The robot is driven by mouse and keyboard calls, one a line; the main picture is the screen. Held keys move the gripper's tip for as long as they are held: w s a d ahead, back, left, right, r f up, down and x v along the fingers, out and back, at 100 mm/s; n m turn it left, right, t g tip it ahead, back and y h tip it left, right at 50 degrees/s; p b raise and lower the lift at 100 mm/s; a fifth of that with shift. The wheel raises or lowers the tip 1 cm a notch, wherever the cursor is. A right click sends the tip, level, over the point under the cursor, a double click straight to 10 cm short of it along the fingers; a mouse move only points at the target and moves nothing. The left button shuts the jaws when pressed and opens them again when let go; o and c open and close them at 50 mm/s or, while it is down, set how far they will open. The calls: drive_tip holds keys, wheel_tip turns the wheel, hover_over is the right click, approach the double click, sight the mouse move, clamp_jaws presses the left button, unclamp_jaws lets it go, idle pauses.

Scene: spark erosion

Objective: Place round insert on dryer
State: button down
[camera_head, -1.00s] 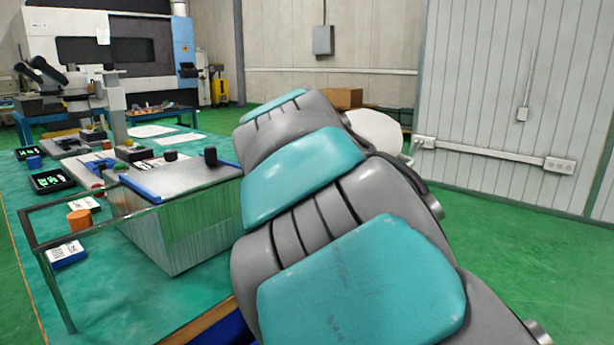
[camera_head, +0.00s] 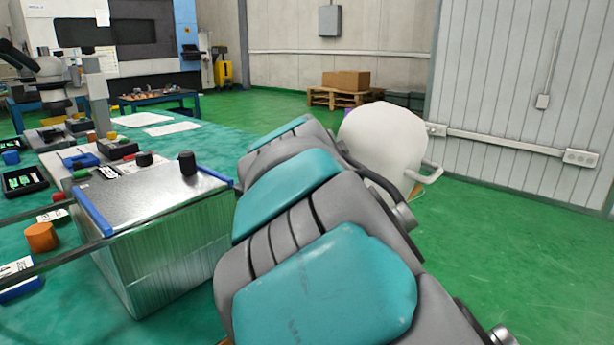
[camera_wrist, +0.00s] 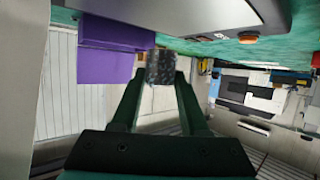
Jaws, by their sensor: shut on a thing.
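In the wrist view my gripper (camera_wrist: 160,85) is shut on a small dark, speckled, block-like piece (camera_wrist: 160,67), taken as the round insert. The piece sits between the fingertips; its round shape does not show clearly. In the head view my arm hides the gripper and the piece. A box with clear, ribbed-looking sides and a grey top (camera_head: 150,190) stands at the table's near right corner, left of my arm.
An orange cylinder (camera_head: 41,237) stands on the green table left of the box. Small trays (camera_head: 24,180) and a microscope-like device (camera_head: 55,75) are further left. Purple shapes (camera_wrist: 105,62) show beside my gripper in the wrist view. The green floor (camera_head: 500,240) to the right is clear.

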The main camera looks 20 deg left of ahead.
drive_tip(key=shift+f, duration=2.1)
drive_tip(key=shift+f, duration=0.2)
drive_tip(key=c, duration=0.7)
unclamp_jaws()
drive_tip(key=shift+r, duration=0.1)
drive_tip(key=shift+r, duration=0.15)
